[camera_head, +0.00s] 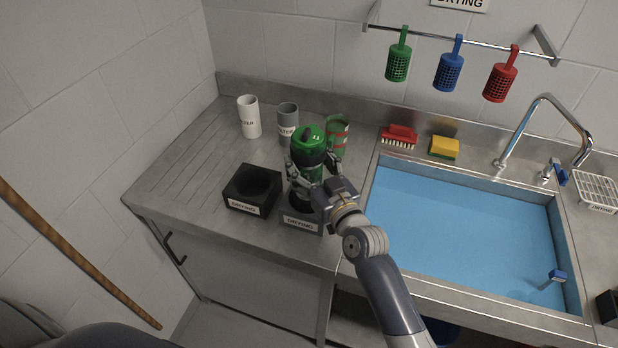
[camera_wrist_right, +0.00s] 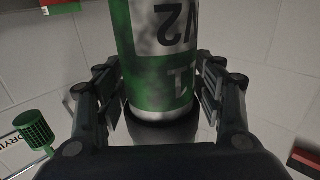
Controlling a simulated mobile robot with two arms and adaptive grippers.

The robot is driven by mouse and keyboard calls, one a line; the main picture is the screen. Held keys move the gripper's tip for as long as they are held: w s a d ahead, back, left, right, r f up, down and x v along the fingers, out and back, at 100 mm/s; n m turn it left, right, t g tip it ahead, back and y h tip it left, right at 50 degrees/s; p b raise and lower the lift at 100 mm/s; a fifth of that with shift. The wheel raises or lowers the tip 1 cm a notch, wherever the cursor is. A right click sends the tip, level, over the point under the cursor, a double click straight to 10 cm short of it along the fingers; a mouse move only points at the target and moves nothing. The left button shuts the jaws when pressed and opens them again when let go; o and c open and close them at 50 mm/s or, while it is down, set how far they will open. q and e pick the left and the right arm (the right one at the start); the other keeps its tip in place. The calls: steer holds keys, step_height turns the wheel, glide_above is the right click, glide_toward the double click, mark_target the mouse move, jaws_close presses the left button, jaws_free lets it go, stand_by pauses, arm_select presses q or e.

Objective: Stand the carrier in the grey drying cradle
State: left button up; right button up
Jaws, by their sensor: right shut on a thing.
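The carrier (camera_head: 308,140) is a green and white cylinder with a green cap, a dark band and large lettering. My right gripper (camera_head: 307,175) is shut around its body and holds it roughly upright. The carrier fills the middle of the right wrist view (camera_wrist_right: 160,55), between the two fingers, with a dark end at the bottom. The grey drying cradle (camera_head: 301,222), with a DRYING label, is directly below the gripper at the counter's front. The gripper hides part of the cradle and the carrier's lower end, so I cannot tell whether they touch. My left gripper is not in view.
A black cradle (camera_head: 252,188) stands close left of the grey one. White (camera_head: 249,117) and grey (camera_head: 287,122) filter cylinders and another green cylinder (camera_head: 338,135) stand behind. The blue-water sink (camera_head: 460,235) is at right. The left counter (camera_head: 185,165) is clear.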

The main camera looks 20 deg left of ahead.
mark_target(314, 181)
steer(key=shift+f+b, duration=1.15)
steer(key=shift+f, duration=0.35)
steer(key=shift+f, duration=0.2)
steer(key=o, duration=1.6)
steer(key=shift+r, duration=0.3)
steer(key=b+v, duration=0.1)
steer(key=v, duration=1.1)
steer(key=shift+f+b, duration=0.1)
steer(key=shift+b, duration=0.2)
